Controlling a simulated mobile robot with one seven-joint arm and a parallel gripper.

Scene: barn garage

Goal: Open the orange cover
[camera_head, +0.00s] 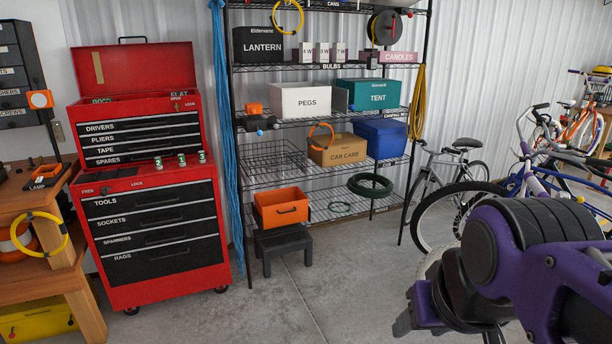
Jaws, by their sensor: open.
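An orange square plate (40,99) with a pale round middle is at the left, beside the dark wall cabinet. My purple and black arm fills the lower right. The end of my gripper (404,322) shows in part at the arm's lower left, open and apart from both orange things. Much of the gripper is hidden by the arm.
A red tool chest (157,241) stands between a wooden bench (40,202) and a wire shelf (345,207) of labelled boxes. Bicycles (450,190) stand at the right. A yellow box (38,318) is under the bench. The concrete floor (300,300) in front is clear.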

